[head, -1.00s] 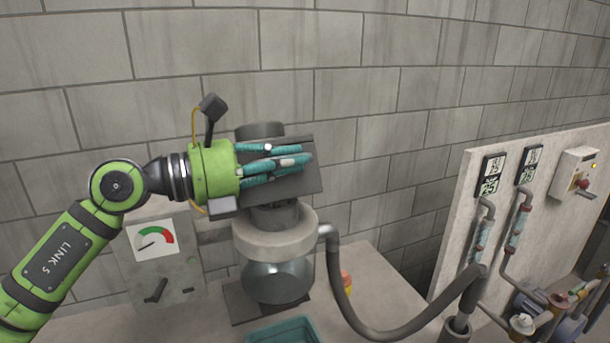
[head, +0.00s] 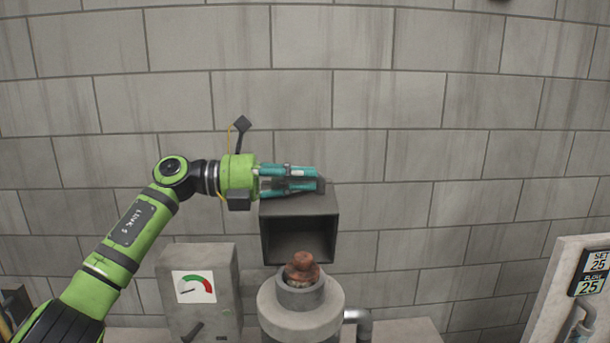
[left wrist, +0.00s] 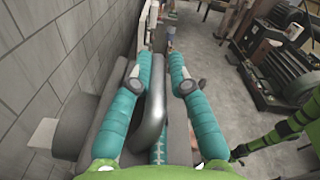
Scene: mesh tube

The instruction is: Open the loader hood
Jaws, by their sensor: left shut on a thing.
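The loader hood (head: 320,222) is a dark grey box above the loader's round pale body (head: 300,314). It is tilted up, and its open underside faces me. A brown-red lumpy mass (head: 301,268) shows in the loader's throat (head: 301,297) below it. My left gripper (head: 318,180), with teal fingers, is at the hood's top edge. In the left wrist view, the fingers (left wrist: 160,75) lie on both sides of a grey bar handle (left wrist: 150,105) and are shut on it. My right gripper is not in view.
A grey panel box (head: 205,285) with a red-green gauge and a lever stands left of the loader. A pale board (head: 560,285) with digital displays (head: 592,274) is at the far right. A block wall (head: 440,110) is close behind. A grey pipe (head: 357,317) leaves the loader's right side.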

